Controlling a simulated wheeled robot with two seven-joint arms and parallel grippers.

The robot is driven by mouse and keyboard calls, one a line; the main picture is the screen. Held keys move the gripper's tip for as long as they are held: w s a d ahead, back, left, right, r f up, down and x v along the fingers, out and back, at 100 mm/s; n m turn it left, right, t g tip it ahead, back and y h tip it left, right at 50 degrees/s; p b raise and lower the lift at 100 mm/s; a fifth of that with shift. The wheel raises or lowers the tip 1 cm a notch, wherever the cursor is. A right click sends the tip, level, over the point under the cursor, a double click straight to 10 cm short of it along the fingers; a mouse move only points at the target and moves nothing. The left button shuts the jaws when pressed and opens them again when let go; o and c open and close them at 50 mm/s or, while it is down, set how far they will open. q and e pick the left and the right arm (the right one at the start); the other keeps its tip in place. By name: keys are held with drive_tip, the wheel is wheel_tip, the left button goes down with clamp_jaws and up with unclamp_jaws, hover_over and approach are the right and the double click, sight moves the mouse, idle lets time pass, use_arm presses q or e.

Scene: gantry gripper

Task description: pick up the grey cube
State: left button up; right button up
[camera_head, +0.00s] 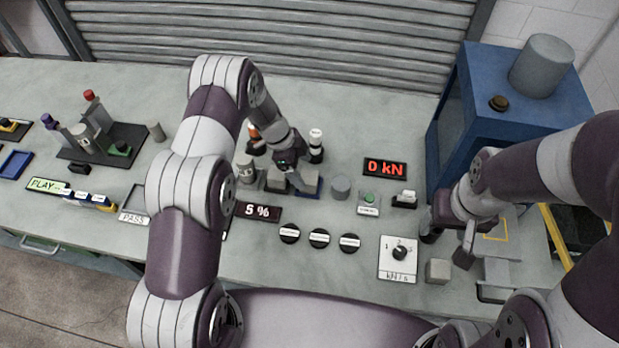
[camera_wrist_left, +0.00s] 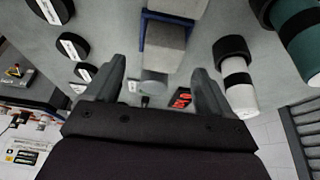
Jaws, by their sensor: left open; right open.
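A small grey cube (camera_head: 438,271) stands alone on the bench, right of the dial card and just in front of my right gripper (camera_head: 447,247), which is open and empty. Another grey block (camera_head: 309,184) sits in a blue holder under my left gripper (camera_head: 292,180); a similar block (camera_head: 276,180) is beside it, partly covered. In the left wrist view my left gripper (camera_wrist_left: 158,82) is open, with nothing held between its fingers. The block in the blue holder (camera_wrist_left: 165,47) lies beyond the fingertips in that view. I cannot tell which block the task names.
A grey cylinder (camera_head: 341,187) stands right of the blue holder. Black and white bottles (camera_head: 316,146) stand behind it. Round black knobs (camera_head: 319,238) and a dial card (camera_head: 398,259) are in front. A blue cabinet (camera_head: 505,125) rises at back right.

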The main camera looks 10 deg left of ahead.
sight(308, 177)
use_arm(q)
drive_tip(key=p+x, duration=0.2)
drive_tip(key=x, duration=0.3)
drive_tip(key=shift+w+f+p, duration=0.1)
drive_tip(key=shift+f+p, duration=0.2)
drive_tip(key=shift+d+f, duration=0.15)
drive_tip(key=c, duration=1.3)
drive_tip(key=shift+o, duration=0.2)
drive_tip(key=shift+w, duration=0.1)
